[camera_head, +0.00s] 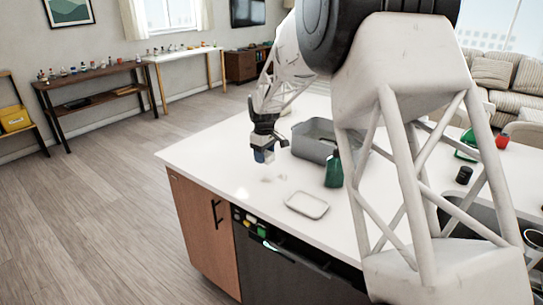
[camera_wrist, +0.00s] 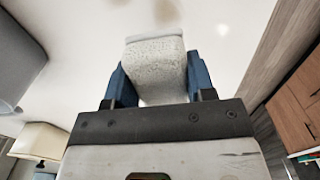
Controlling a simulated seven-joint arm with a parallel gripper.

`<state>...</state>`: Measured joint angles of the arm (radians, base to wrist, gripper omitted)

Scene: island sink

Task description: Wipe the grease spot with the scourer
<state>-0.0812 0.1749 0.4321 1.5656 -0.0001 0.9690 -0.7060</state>
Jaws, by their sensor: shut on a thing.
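My gripper (camera_head: 263,153) is above the white counter near its left part, with its fingers pointing down. In the wrist view its two blue fingers (camera_wrist: 157,85) are shut on the scourer (camera_wrist: 156,68), a pale, speckled block. In the head view the scourer is mostly hidden by the fingers. The grease spot (camera_head: 267,179) is a faint greyish smear on the counter, just below and in front of my gripper. Brownish smudges (camera_wrist: 152,46) show just beyond the scourer in the wrist view. I cannot tell whether the scourer touches the counter.
A grey basin (camera_head: 316,138) stands right of my gripper, with a green bottle (camera_head: 333,171) in front of it. A shallow white tray (camera_head: 306,205) lies nearer the front edge. A dark cup (camera_head: 464,175) is farther right. The counter's left end is clear.

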